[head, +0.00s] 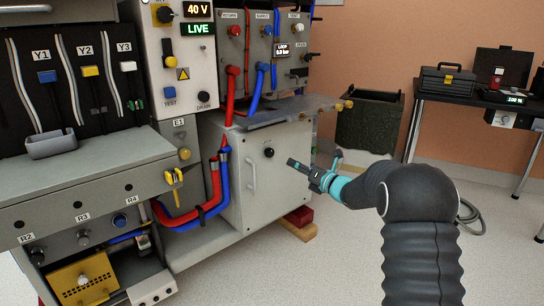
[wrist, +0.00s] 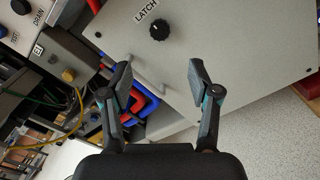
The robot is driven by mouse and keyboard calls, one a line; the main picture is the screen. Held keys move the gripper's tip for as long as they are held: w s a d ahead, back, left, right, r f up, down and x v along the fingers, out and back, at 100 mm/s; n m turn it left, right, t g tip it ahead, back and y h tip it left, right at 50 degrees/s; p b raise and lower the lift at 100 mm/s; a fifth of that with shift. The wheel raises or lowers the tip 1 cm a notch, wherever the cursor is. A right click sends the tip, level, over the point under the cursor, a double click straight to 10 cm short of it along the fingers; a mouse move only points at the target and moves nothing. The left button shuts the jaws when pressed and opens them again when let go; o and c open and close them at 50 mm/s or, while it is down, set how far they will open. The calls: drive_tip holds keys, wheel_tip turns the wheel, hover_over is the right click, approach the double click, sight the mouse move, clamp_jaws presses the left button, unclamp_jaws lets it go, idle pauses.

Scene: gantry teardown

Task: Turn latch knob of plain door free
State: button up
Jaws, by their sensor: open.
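The plain door (head: 265,185) is a light grey cabinet panel with a vertical handle (head: 251,176) at its left. The black latch knob (head: 268,152) sits near the door's upper middle. In the wrist view the knob (wrist: 159,29) shows below a LATCH label (wrist: 146,10), with a white pointer mark on it. My gripper (head: 299,165) is to the right of the knob in the head view. In the wrist view my gripper (wrist: 158,76) has its two fingers apart with nothing between them. The knob lies beyond the fingertips, apart from them.
Red and blue hoses (head: 215,180) run left of the door. A metal shelf (head: 285,112) juts out above it. Red and wooden blocks (head: 298,222) lie at the cabinet's foot. A dark bin (head: 368,122) and a bench (head: 485,97) stand behind right. The floor in front is clear.

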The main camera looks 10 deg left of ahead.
sight(272, 153)
drive_tip(key=p+x, duration=0.1)
drive_tip(key=x, duration=1.2)
drive_tip(key=shift+w+a+f+p, duration=0.1)
drive_tip(key=shift+w+a+p, duration=0.1)
drive_tip(key=shift+a+p, duration=0.1)
drive_tip(key=shift+c, duration=0.2)
drive_tip(key=c, duration=1.1)
